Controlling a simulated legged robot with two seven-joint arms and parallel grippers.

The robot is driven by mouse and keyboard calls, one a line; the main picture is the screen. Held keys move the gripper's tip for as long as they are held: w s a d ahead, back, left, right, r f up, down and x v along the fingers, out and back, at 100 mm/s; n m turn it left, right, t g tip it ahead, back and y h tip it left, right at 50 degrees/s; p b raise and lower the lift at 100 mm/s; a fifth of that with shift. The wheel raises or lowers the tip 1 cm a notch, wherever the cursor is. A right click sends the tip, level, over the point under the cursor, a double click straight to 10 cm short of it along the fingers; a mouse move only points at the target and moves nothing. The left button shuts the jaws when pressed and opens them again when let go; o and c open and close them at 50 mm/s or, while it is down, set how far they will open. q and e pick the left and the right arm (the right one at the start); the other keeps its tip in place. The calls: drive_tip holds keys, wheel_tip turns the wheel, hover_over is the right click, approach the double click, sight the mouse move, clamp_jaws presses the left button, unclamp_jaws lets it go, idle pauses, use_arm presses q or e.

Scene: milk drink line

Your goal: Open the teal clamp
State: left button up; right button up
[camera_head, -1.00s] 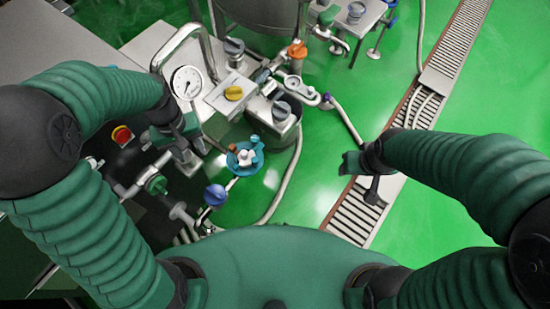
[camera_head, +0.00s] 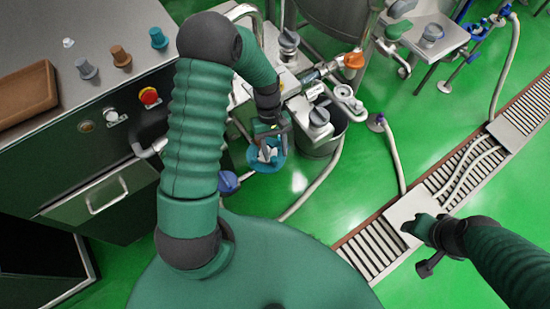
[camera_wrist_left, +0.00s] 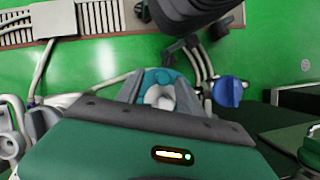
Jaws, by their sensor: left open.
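The teal clamp (camera_head: 273,164) is a round blue-teal piece with a white part in its middle, low beside the machine in the head view. It also shows in the left wrist view (camera_wrist_left: 160,73), between the finger pads. My left gripper (camera_head: 270,145) is open, pointing down right at the clamp and partly covering it. In the left wrist view its two fingers (camera_wrist_left: 158,92) stand on either side of the white part; I cannot tell whether they touch. My right gripper (camera_head: 422,245) is out at the right above the floor drain, away from the clamp; its jaws are unclear.
A blue knob (camera_head: 228,182) sits just left of the clamp and shows in the wrist view (camera_wrist_left: 229,92). A grey-topped pot (camera_head: 320,125) and an orange valve (camera_head: 354,59) stand to the right. A cabinet with a red button (camera_head: 149,96) is at left. Hoses cross the green floor.

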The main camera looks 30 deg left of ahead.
sight(274, 157)
use_arm(q)
drive_tip(key=shift+s+d+f, duration=0.3)
drive_tip(key=shift+d+f, duration=0.25)
drive_tip(key=shift+f, duration=0.1)
drive_tip(key=shift+s+d+f, duration=0.25)
drive_tip(key=shift+d+f, duration=0.25)
drive_tip(key=shift+f, duration=0.1)
drive_tip(key=a, duration=0.1)
drive_tip(key=a+f, duration=0.1)
drive_tip(key=shift+a+f, duration=0.3)
drive_tip(key=shift+c, duration=0.8)
drive_tip(key=shift+d+r, duration=0.15)
drive_tip(key=shift+d, duration=0.1)
drive_tip(key=shift+c, duration=1.2)
drive_tip(key=shift+d+r, duration=0.15)
drive_tip(key=shift+d, duration=0.5)
clamp_jaws()
drive_tip(key=shift+a, duration=0.4)
drive_tip(key=shift+d, duration=0.1)
use_arm(e)
drive_tip(key=shift+s+d+f, duration=0.1)
drive_tip(key=shift+s+d, duration=0.1)
drive_tip(key=shift+s, duration=0.05)
use_arm(q)
drive_tip(key=shift+w, duration=0.1)
